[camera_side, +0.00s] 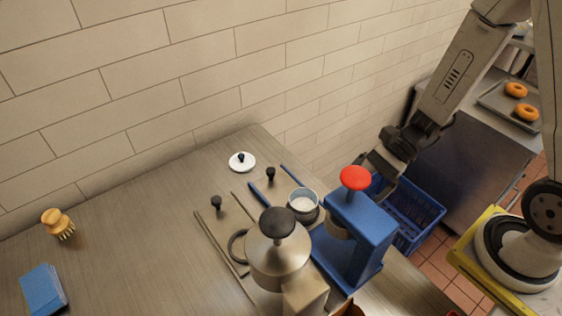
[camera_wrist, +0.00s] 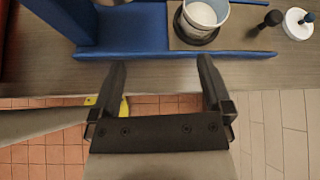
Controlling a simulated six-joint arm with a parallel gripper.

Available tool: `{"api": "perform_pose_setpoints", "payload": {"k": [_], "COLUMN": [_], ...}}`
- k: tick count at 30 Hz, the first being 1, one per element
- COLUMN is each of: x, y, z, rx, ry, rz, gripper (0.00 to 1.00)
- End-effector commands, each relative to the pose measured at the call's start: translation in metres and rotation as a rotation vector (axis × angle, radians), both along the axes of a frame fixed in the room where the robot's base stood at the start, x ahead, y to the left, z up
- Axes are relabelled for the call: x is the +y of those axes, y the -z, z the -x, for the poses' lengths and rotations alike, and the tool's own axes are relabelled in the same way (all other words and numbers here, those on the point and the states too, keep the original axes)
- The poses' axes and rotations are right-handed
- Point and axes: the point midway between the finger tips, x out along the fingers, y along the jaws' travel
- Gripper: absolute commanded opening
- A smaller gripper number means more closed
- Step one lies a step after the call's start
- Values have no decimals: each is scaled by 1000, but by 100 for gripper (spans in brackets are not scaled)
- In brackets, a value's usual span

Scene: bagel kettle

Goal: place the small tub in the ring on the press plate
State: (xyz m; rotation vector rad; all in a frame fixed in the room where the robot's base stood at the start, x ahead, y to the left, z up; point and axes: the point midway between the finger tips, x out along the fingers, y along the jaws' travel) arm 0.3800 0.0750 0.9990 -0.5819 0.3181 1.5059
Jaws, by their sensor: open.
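The small tub (camera_side: 303,199), a light cup with white contents, stands upright at the blue press (camera_side: 362,238). The wrist view shows the tub (camera_wrist: 203,14) at the top edge, partly cut off. A dark ring (camera_wrist: 197,38) shows around its base on the brownish press plate (camera_wrist: 233,40); whether the tub is fully seated in it I cannot tell. My gripper (camera_wrist: 162,62) is open and empty, its fingers pointing towards the blue press side, apart from the tub. In the side view my gripper (camera_side: 378,172) is beyond the press, right of the red knob (camera_side: 355,178).
A steel kettle (camera_side: 277,247) with a dark knob stands left of the press. A white lid (camera_side: 242,161) and dark-knobbed tools (camera_side: 270,174) lie behind. A blue crate (camera_side: 415,214) is below the counter's right edge. A brush (camera_side: 57,222) and blue sponge (camera_side: 43,289) are far left.

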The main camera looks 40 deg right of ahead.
Motion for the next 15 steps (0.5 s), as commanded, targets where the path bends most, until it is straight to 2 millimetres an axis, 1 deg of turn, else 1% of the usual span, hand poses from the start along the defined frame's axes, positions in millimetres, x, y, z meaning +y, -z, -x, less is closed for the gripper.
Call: {"api": "perform_pose_setpoints", "payload": {"k": [3, 7, 12, 15], "x": [-3, -14, -33, -45], "y": [2, 5, 5, 3], "z": [17, 30, 36, 33], "rx": [-56, -136, -267, -359], "ry": [-171, -358, -591, -724], "rz": [128, 279, 476, 590], "gripper": [100, 100, 100, 100]}}
